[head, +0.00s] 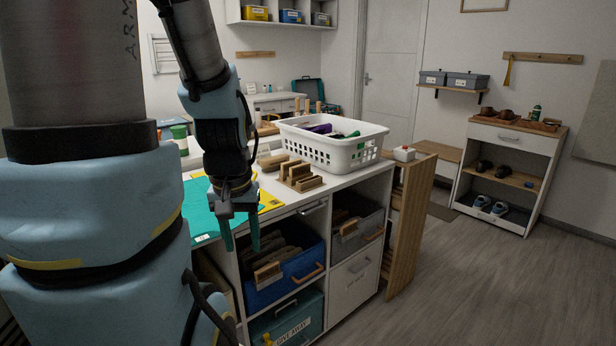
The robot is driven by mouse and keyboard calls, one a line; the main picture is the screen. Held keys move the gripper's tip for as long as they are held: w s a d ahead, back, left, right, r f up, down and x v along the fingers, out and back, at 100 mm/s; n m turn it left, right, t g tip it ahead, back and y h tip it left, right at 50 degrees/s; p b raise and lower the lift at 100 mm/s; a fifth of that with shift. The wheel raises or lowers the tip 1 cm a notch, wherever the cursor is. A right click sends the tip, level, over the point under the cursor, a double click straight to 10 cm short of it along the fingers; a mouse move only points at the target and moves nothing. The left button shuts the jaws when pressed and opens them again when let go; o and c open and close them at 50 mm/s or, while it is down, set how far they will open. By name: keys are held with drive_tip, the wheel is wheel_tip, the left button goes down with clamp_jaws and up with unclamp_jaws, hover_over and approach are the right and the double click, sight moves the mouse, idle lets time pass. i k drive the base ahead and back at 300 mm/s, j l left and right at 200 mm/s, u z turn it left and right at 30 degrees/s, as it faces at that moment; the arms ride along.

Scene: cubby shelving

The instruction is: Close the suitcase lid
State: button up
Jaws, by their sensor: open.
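A dark teal case with its lid standing up (308,92) is at the back, beyond the white basket and near the door. It looks like an open suitcase, but it is small and its lower part is largely hidden. My gripper (240,240) points down with its two teal fingers apart and nothing between them. It is at the front edge of the white cubby counter, far in front of the case and to its left.
A white laundry basket (328,143) with clothes and a wooden rack (299,176) stand on the counter. Bins, including a blue one (286,270), fill cubbies below. A wooden panel (410,222) juts from the unit's right end. Grey floor (480,280) to the right is clear.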

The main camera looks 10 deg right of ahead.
sight(313, 87)
drive_tip(key=i+l+z, duration=0.15)
drive_tip(key=z, duration=1)
drive_tip(key=i+l+z, duration=0.25)
drive_tip(key=i+j+z, duration=0.1)
drive_tip(key=i+z, duration=0.2)
drive_tip(key=i, duration=0.15)
drive_tip(key=i+z, duration=0.2)
drive_tip(key=i, duration=1.55)
drive_tip(key=i+z, duration=0.1)
drive_tip(key=i, duration=1.9)
drive_tip(key=i+u, duration=0.7)
drive_tip(key=i, duration=0.15)
drive_tip(key=i+l+u, duration=0.55)
drive_tip(key=i+u, duration=0.15)
drive_tip(key=i+j+u, duration=0.25)
drive_tip(key=u, duration=0.15)
drive_tip(key=i+j+u, duration=0.1)
drive_tip(key=i+u, duration=0.9)
drive_tip(key=u, duration=0.15)
drive_tip(key=i+u, duration=0.15)
drive_tip(key=i, duration=1.8)
drive_tip(key=i+z, duration=0.3)
drive_tip(key=i, duration=0.25)
drive_tip(key=i+j+z, duration=0.25)
drive_tip(key=i, duration=0.3)
drive_tip(key=i+j+z, duration=0.15)
drive_tip(key=i+z, duration=0.15)
drive_tip(key=i, duration=0.3)
